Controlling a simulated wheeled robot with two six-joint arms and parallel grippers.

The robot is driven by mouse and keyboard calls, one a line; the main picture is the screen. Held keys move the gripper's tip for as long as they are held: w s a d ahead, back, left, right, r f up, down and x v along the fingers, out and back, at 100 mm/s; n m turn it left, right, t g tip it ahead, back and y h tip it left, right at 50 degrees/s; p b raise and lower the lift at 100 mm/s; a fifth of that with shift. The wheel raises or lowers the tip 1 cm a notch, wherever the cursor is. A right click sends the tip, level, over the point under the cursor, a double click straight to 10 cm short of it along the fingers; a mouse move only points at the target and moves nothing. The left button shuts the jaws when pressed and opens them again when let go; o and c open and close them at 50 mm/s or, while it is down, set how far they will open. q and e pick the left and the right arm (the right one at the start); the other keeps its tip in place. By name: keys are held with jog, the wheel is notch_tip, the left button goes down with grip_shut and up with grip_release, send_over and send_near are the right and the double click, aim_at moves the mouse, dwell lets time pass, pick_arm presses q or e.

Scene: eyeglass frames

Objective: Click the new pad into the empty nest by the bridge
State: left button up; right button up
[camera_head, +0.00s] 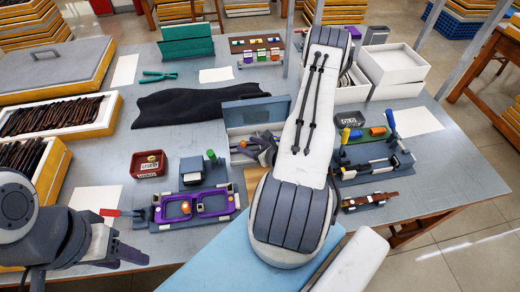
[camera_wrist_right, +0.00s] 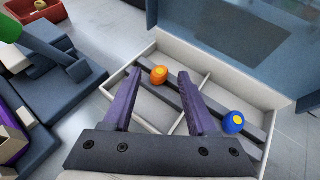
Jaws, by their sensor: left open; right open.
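A purple eyeglass frame (camera_head: 195,206) sits in a blue-grey holder left of centre, with an orange piece at its left lens; the nest by the bridge is too small to make out. In the right wrist view, a white divided box (camera_wrist_right: 150,112) holds an orange pad (camera_wrist_right: 159,75) and a blue pad (camera_wrist_right: 233,122) on a dark bar. My right gripper (camera_wrist_right: 160,82) is open above the box, the orange pad showing between its fingertips. The box also shows in the head view (camera_head: 232,140), partly hidden by that gripper. My left gripper (camera_head: 140,256) is open, empty, in front of the holder.
The box's grey lid (camera_head: 257,110) stands open behind it. A red tray marked USED (camera_head: 149,164) lies left of it. A red-handled tool (camera_head: 112,213) and a green-knobbed block (camera_head: 196,172) are close to the frame. A black cloth (camera_head: 185,103) lies behind.

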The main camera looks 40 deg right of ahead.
jog(key=v, duration=0.4)
jog(key=d+v, duration=0.1)
jog(key=v, duration=0.2)
jog(key=shift+r, duration=0.15)
jog(key=shift+s+a+r, duration=0.15)
jog(key=shift+s, duration=0.45)
